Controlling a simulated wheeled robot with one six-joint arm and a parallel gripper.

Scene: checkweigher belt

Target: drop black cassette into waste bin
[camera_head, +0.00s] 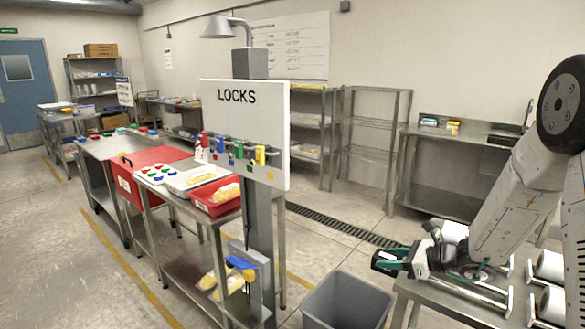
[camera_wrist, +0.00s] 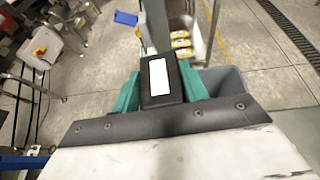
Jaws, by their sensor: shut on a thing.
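My gripper (camera_head: 391,259) is at the lower right of the head view, with teal fingers shut on the black cassette (camera_head: 380,263). In the wrist view the cassette (camera_wrist: 145,80) shows a white label and sits between the two teal fingers (camera_wrist: 158,88). The grey waste bin (camera_head: 345,302) stands on the floor at the bottom centre of the head view. My gripper is above the bin's height and to its right in that picture. In the wrist view part of the bin (camera_wrist: 228,82) shows behind the right finger; the rest is hidden.
A steel bench (camera_head: 430,288) with white rolls lies below my arm. Left of the bin stands a steel table with a red tray (camera_head: 216,205) and a LOCKS board (camera_head: 245,125) on a post. A floor drain (camera_head: 340,226) runs behind the bin.

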